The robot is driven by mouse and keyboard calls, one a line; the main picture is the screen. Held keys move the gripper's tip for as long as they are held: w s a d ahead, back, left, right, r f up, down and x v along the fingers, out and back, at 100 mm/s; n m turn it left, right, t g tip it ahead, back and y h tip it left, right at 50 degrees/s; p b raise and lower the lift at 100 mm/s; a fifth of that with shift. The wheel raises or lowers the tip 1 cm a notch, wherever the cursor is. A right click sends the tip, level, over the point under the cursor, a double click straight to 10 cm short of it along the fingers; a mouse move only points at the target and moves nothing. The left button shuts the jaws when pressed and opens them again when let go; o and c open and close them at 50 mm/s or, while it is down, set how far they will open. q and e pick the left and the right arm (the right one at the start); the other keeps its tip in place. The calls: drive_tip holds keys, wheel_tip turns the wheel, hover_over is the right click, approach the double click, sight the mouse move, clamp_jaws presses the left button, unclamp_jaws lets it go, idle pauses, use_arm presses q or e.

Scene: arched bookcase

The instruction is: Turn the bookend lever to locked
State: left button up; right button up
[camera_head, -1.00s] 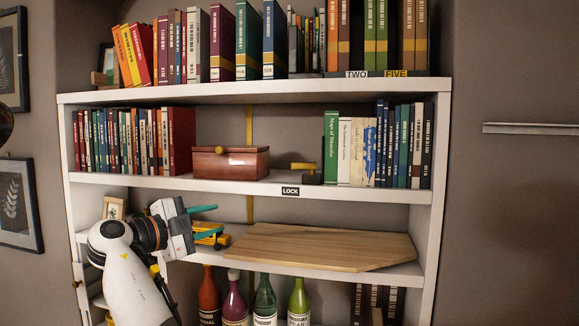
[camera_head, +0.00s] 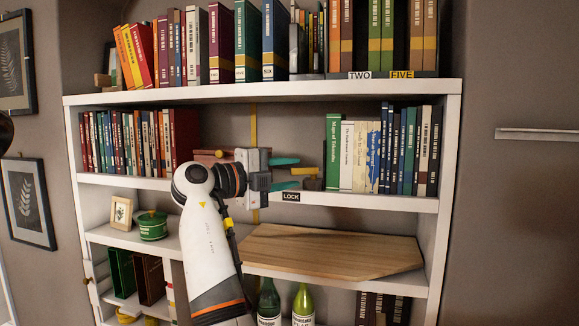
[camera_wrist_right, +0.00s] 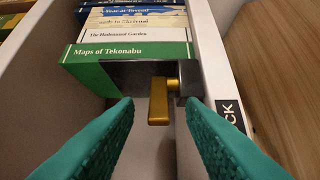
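The brass bookend lever (camera_wrist_right: 158,103) sticks out from the dark bookend (camera_wrist_right: 134,77) in the right wrist view. In the head view the lever (camera_head: 304,171) shows just right of my right gripper (camera_head: 288,173), and the bookend there is mostly hidden. My right gripper is open, its two teal fingers apart, one above the other in the head view. In the wrist view the lever's end lies ahead, in the gap between the fingertips, with no clear contact. The LOCK label (camera_head: 291,197) is on the shelf edge below the lever. My left gripper is not in view.
The green book Maps of Tekonabu (camera_head: 332,152) stands beside the bookend, with more books to its right. A reddish-brown box (camera_head: 208,156) is largely hidden behind my right arm. The middle shelf (camera_head: 361,197) bounds the space below; a wooden board (camera_head: 326,250) lies beneath it.

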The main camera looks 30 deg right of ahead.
drive_tip(key=shift+d, duration=0.15)
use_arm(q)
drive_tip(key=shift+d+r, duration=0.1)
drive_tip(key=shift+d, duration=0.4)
use_arm(e)
drive_tip(key=shift+d, duration=0.1)
drive_tip(key=shift+c, duration=0.4)
clamp_jaws()
use_arm(q)
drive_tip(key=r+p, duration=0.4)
drive_tip(key=p, duration=0.1)
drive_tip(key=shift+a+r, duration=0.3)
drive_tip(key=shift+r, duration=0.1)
use_arm(e)
drive_tip(key=m+g, duration=0.1)
drive_tip(key=w+m+g, duration=0.1)
drive_tip(key=g, duration=0.1)
drive_tip(key=m+g, duration=0.1)
drive_tip(key=g, duration=0.1)
drive_tip(key=shift+w+d+y, duration=0.25)
drive_tip(key=shift+w+y, duration=0.05)
